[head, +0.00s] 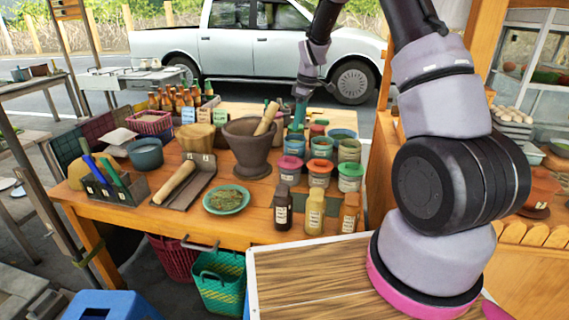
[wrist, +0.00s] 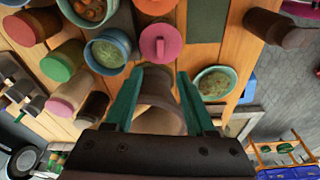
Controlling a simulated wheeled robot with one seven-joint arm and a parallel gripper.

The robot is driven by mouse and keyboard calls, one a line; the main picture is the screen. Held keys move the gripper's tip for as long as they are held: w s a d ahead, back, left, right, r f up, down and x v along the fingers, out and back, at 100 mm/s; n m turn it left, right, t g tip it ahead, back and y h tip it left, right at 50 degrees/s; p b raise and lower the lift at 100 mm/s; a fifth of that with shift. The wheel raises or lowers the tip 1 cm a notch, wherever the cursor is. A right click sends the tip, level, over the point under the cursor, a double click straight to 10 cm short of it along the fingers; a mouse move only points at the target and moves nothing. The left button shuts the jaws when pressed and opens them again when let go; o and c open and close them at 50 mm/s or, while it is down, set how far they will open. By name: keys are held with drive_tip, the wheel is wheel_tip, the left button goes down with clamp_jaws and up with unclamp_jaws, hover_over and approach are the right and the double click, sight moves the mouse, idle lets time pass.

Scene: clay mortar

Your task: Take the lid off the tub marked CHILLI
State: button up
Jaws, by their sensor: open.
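In the head view several small tubs stand right of the mortar, and their labels are too small to read. I cannot tell which is marked CHILLI. The front row has a pink-lidded tub (head: 290,169), a red-lidded tub (head: 320,173) and a green-lidded tub (head: 350,177). My gripper (head: 299,124) hangs over the back of this group. In the wrist view its teal fingers (wrist: 158,95) are apart, with a brownish shape behind them that I cannot identify for sure. A pink lid with a knob (wrist: 160,42) lies just beyond the fingertips.
The stone mortar (head: 247,150) with its pestle stands left of the tubs. A plate of herbs (head: 227,199) and several bottles (head: 314,212) are in front. Open tubs (head: 321,147) crowd the group. Some bare table (head: 120,222) shows at the front left.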

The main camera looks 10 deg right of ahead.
drive_tip(key=n, duration=0.1)
approach(290, 157)
drive_tip(key=f, duration=0.3)
drive_tip(key=w+f, duration=0.1)
drive_tip(key=f, duration=0.1)
drive_tip(key=a+f, duration=0.1)
drive_tip(key=f, duration=0.2)
drive_tip(key=shift+w+f, duration=0.15)
drive_tip(key=shift+f, duration=0.2)
clamp_jaws()
